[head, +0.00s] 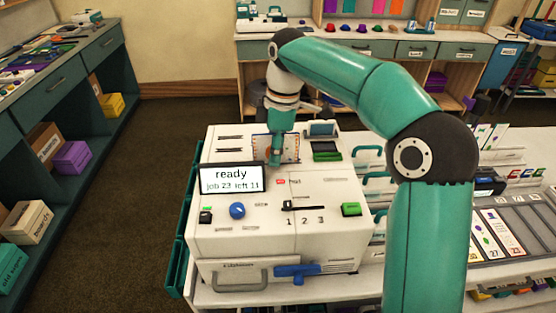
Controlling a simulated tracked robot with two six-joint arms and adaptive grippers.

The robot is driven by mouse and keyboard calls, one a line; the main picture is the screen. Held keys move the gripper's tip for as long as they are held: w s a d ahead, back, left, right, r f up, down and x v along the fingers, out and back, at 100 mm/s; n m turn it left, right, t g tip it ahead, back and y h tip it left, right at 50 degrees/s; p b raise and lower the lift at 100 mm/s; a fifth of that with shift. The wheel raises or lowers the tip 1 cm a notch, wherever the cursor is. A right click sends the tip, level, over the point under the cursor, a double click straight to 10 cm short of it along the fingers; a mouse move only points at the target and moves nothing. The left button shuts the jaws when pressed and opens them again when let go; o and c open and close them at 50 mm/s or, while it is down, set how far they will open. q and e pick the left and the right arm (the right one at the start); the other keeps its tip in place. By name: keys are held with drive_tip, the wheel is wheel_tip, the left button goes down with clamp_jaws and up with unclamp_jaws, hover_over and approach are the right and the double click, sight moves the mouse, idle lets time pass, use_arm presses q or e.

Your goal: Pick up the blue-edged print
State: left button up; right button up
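A white print machine (215,240) stands in the middle of the head view. A small sheet with an orange and dark, possibly blue, edge (291,148) stands at the top of the machine, behind the screen. I cannot tell for certain that it is the blue-edged print. My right gripper (276,160) points down in front of this sheet and hides part of it. Its fingertips are small and partly blend with the sheet, so I cannot tell whether they touch or grip it. My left gripper is not in view.
The machine's screen (233,178) reads "ready", "job 23 left 11". A blue knob (237,211) and a green button (351,209) are on its front. A rack of cards (505,235) lies at right. Shelving (75,80) lines the left; the floor between is clear.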

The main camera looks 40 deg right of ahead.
drive_tip(key=shift+f, duration=0.25)
idle(0.3)
clamp_jaws()
